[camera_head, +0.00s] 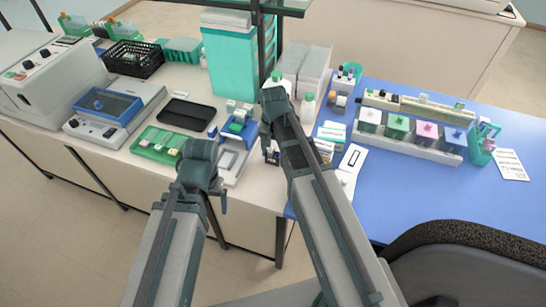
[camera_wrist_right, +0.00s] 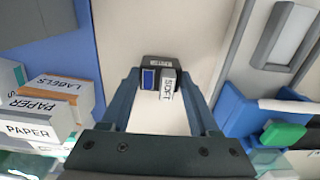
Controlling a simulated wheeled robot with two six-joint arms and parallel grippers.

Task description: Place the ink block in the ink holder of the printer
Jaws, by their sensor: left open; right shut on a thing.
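A small dark block with a blue face and a white lettered face, which I take for the ink block (camera_wrist_right: 149,79), sits between the fingertips of my right gripper (camera_wrist_right: 160,78) in the right wrist view. The gripper is shut on it. A black labelled body (camera_wrist_right: 160,62) adjoins the block; I cannot tell whether it is the printer or part of the block. In the head view my right gripper is mostly hidden by its own arm, above a small dark thing (camera_head: 272,155). My left gripper (camera_head: 205,178) is open over the front edge of the white bench, its fingers barely visible.
Paper and label boxes (camera_wrist_right: 50,110) stand left in the right wrist view; a blue and green holder (camera_wrist_right: 245,125) stands right. The head view shows a green tray (camera_head: 152,148), a grey device (camera_head: 115,105), and coloured staining jars (camera_head: 398,127) on the blue mat (camera_head: 420,190).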

